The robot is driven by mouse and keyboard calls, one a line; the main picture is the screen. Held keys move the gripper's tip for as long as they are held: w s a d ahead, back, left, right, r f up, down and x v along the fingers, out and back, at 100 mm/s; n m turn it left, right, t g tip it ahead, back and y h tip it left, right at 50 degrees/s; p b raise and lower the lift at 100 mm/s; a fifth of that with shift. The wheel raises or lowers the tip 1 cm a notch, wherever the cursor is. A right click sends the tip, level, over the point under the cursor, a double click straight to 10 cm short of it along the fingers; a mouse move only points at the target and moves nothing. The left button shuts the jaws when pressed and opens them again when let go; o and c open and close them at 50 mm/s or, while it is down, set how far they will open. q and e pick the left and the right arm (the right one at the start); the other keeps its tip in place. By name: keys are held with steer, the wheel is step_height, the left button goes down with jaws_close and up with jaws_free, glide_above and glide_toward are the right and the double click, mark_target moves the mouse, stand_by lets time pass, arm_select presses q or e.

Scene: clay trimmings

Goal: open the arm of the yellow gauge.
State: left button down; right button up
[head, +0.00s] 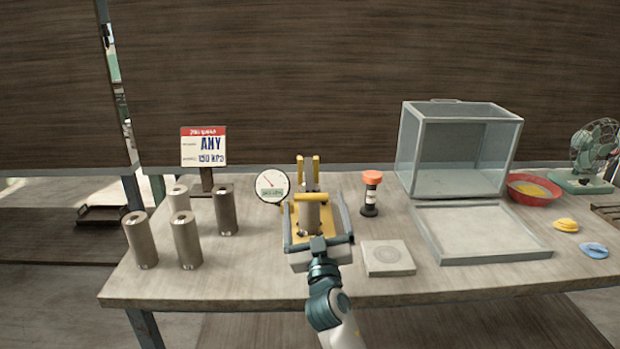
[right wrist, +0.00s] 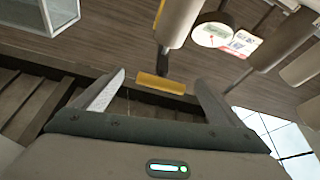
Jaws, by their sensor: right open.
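The yellow gauge stands at the middle of the table, with a yellow frame (head: 301,172), a grey upright and a round white dial (head: 271,186) at its left. A yellow crossbar (head: 318,197), likely its arm, lies level in front of the upright; it also shows in the right wrist view (right wrist: 160,84). A grey-brown cylinder (head: 310,219) sits at the gauge below the bar in the picture. My right gripper (head: 315,208) is open, its fingers on either side of the bar, apparently not touching it. It partly hides the gauge's base. My left gripper is not in view.
Several cylinders (head: 187,240) and a sign (head: 203,147) stand at the left. An orange-capped bottle (head: 370,194) and a square plate (head: 388,258) are close at the right. Further right are a glass case (head: 452,155), a tray (head: 482,256) and a red bowl (head: 522,196).

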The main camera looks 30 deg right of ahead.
mark_target(311, 189)
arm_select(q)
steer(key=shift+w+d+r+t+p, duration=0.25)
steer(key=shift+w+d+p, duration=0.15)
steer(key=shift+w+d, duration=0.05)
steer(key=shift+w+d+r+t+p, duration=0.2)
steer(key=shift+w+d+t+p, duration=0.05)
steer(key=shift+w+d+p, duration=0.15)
arm_select(e)
steer(key=x, duration=0.8)
steer(key=shift+w+d, duration=0.1)
steer(key=shift+w, duration=0.15)
